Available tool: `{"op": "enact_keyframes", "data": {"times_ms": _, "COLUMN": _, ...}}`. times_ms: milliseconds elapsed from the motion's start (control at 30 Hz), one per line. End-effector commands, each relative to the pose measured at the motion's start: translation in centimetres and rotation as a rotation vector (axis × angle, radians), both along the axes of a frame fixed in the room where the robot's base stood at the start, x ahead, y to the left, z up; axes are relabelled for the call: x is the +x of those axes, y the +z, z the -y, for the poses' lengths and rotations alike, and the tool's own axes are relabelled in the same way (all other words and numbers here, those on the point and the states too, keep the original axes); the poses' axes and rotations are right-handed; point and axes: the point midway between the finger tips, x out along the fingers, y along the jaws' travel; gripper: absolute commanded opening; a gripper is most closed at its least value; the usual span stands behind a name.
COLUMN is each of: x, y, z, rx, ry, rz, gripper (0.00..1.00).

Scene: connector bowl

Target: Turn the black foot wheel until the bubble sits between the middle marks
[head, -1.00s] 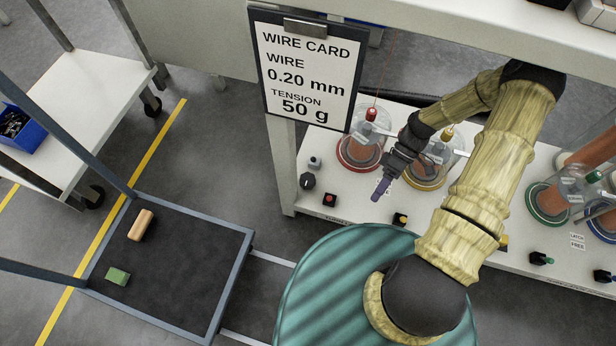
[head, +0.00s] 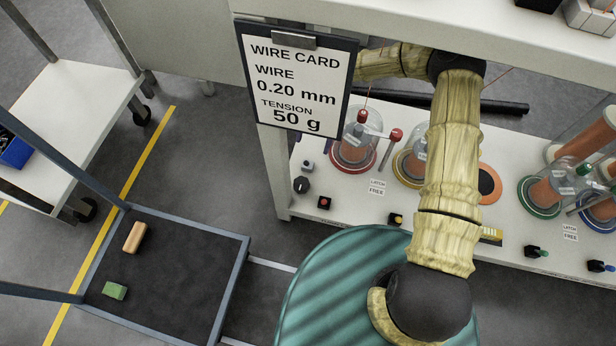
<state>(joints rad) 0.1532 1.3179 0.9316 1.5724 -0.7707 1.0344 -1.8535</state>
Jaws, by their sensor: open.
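My gripper is not in view; my forearm runs left behind the wire card (head: 296,82), which hides its end. No foot wheel or bubble can be made out for certain. A black round knob (head: 301,185) sits at the left end of the white bench (head: 345,205). A small yellow piece (head: 491,235) with dark marks shows at the bench's front edge, partly hidden by my arm; I cannot tell whether it is a level.
Spools under clear domes stand on the bench: red (head: 353,150), yellow (head: 405,165), green (head: 545,195). A dark cart (head: 170,285) holds an orange block (head: 135,237) and a green block (head: 115,291).

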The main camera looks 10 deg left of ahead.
Motion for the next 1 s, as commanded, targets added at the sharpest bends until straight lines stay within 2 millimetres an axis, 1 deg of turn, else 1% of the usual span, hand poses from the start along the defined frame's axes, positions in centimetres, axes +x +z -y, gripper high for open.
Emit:
{"op": "enact_keyframes", "data": {"times_ms": 33, "x": 0.2, "y": 0.2, "z": -0.8, "rx": 0.014, "ry": 0.035, "rz": 0.016, "gripper": 0.72}}
{"op": "enact_keyframes", "data": {"times_ms": 100, "x": 0.2, "y": 0.3, "z": -1.1, "rx": 0.02, "ry": 0.053, "rz": 0.025, "gripper": 0.72}}
{"op": "enact_keyframes", "data": {"times_ms": 333, "x": 0.2, "y": 0.3, "z": -1.0, "rx": 0.019, "ry": 0.05, "rz": 0.024, "gripper": 0.72}}
{"op": "enact_keyframes", "data": {"times_ms": 467, "x": 0.1, "y": -0.2, "z": -1.0, "rx": 0.019, "ry": 0.048, "rz": 0.023, "gripper": 0.72}}
{"op": "enact_keyframes", "data": {"times_ms": 567, "x": -0.2, "y": -1.1, "z": -1.0, "rx": 0.018, "ry": 0.049, "rz": 0.022, "gripper": 0.72}}
{"op": "enact_keyframes", "data": {"times_ms": 667, "x": -0.7, "y": -2.5, "z": -1.1, "rx": 0.017, "ry": 0.048, "rz": 0.021, "gripper": 0.72}}
{"op": "enact_keyframes", "data": {"times_ms": 1000, "x": -2.9, "y": -8.1, "z": -1.7, "rx": 0.018, "ry": 0.047, "rz": 0.02, "gripper": 0.72}}
